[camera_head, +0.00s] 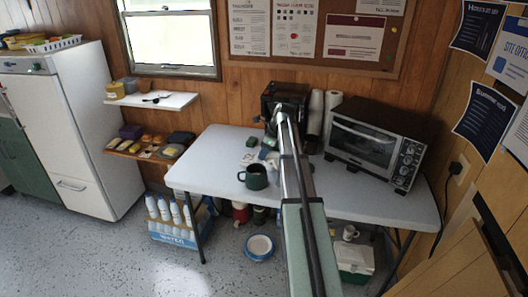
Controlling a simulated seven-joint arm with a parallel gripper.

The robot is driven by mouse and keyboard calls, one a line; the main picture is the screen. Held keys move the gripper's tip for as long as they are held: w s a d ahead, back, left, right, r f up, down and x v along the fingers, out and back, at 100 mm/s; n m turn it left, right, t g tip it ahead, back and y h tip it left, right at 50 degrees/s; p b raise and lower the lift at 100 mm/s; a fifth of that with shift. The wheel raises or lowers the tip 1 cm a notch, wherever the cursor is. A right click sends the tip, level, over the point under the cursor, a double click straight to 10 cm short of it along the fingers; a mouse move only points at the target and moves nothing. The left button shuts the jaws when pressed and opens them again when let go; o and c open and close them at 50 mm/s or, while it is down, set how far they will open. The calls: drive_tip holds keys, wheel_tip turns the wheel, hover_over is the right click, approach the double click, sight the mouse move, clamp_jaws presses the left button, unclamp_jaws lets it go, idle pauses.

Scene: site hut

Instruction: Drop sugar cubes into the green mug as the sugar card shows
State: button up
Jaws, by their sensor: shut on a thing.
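The dark green mug (255,177) stands upright on the white table, left of my arm, with its handle to the left. Its inside is too dark to tell what it holds. My gripper (268,153) shows small and partly hidden by my arm, just behind and above the mug's right side. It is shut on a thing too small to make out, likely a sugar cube. Small pale items (248,158) lie behind the mug; I cannot tell whether they are sugar cubes or a card. The sugar card cannot be picked out for sure.
A black coffee machine (285,98) stands at the table's back, beside paper rolls (331,105). A toaster oven (374,145) fills the right back. The table (215,160) is clear left of the mug. Wall shelves (150,100) and a white fridge (85,130) are further left.

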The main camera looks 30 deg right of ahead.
drive_tip(key=o, duration=0.8)
drive_tip(key=shift+c, duration=0.2)
drive_tip(key=shift+r, duration=0.15)
drive_tip(key=v, duration=1.3)
drive_tip(key=shift+r, duration=0.25)
drive_tip(key=shift+s, duration=0.1)
